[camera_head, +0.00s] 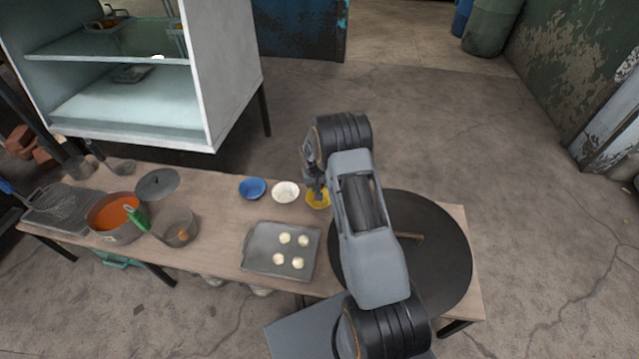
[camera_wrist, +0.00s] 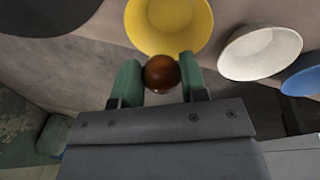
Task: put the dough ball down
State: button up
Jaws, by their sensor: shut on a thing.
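A glossy brown ball (camera_wrist: 162,73) sits between the two green fingers of my gripper (camera_wrist: 160,80) in the wrist view. My gripper is shut on it. In the head view my gripper (camera_head: 317,190) is at the yellow bowl (camera_head: 318,202), and the ball cannot be made out there. In the wrist view the yellow bowl (camera_wrist: 138,28) lies just beyond the fingertips, and the ball overlaps its near rim in the picture. Several pale dough balls (camera_head: 284,239) lie on a grey tray (camera_head: 256,262).
A white bowl (camera_head: 286,191) and a blue bowl (camera_head: 252,188) stand left of the yellow one. A large dark round pan (camera_head: 440,245) is at right. A pot of orange soup (camera_head: 112,214) and a lid (camera_head: 158,184) stand at left on the wooden table (camera_head: 214,240).

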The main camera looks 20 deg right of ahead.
aim_at(319, 204)
jog(key=shift+f+b, duration=1.9)
jog(key=shift+f, duration=1.55)
jog(key=o, duration=0.8)
jog(key=shift+r, duration=0.1)
jog(key=shift+r+p, duration=2.2)
jog(key=shift+r, duration=1.2)
